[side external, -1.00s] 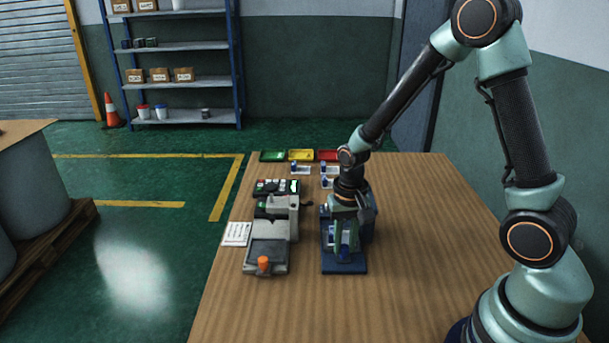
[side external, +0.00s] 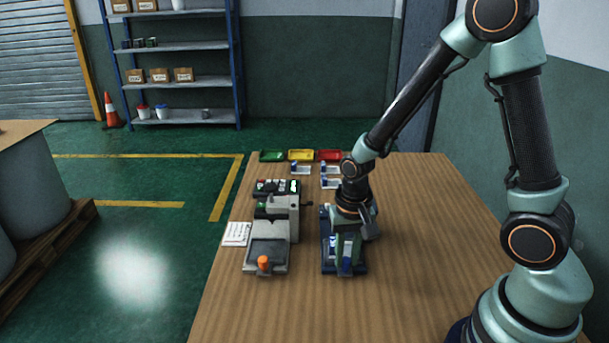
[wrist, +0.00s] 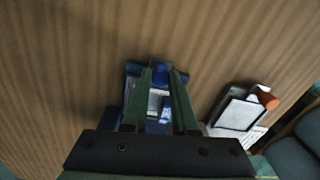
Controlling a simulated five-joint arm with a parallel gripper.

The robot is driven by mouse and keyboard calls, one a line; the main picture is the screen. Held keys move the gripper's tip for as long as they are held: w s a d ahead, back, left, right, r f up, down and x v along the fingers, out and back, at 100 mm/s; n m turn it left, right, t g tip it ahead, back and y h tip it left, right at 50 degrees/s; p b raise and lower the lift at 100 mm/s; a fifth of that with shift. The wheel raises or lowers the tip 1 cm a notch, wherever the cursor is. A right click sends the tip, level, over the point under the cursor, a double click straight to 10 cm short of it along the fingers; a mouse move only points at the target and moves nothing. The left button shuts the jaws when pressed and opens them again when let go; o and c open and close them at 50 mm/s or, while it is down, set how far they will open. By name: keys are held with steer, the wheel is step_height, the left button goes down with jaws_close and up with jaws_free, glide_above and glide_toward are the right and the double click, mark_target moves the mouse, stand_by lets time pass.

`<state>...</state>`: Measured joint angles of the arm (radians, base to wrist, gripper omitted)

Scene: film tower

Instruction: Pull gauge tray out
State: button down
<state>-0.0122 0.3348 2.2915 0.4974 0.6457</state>
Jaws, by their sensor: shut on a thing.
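The gauge (side external: 281,204) is a light grey unit left of my arm. Its tray (side external: 266,252), with a dark square face and an orange knob (side external: 264,263) at the front, extends toward the camera. In the wrist view, the tray (wrist: 238,115) and orange knob (wrist: 268,99) lie to the right. My gripper (side external: 347,266) is apart from the tray, at the dark blue stand (side external: 327,263). In the wrist view, its green fingers (wrist: 161,75) are shut on a blue-handled piece (wrist: 160,72). The fingers hide much of that piece and the stand.
Green (side external: 272,156), yellow (side external: 301,155) and red (side external: 329,155) bins line the table's back edge. White pieces with blue handles (side external: 300,170) lie before them. A button panel (side external: 277,187) stands behind the gauge and a printed sheet (side external: 236,234) lies left. The table's right side is clear.

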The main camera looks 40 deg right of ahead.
steer(key=shift+s+a, duration=0.1)
steer(key=shift+s, duration=0.1)
steer(key=c, duration=0.7)
jaws_free()
steer(key=shift+w, duration=0.1)
step_height(320, 180, up, 12)
steer(key=shift+r, duration=0.1)
steer(key=s+r+n+t, duration=0.1)
steer(key=r+n, duration=0.1)
steer(key=r, duration=0.1)
steer(key=s+r+n+t, duration=0.1)
steer(key=r+n+t, duration=0.1)
steer(key=r, duration=0.1)
steer(key=s+r+n+t, duration=0.1)
steer(key=r+n+t, duration=0.1)
steer(key=r+n, duration=0.1)
steer(key=shift+s+d+r, duration=0.2)
steer(key=shift+d, duration=0.1)
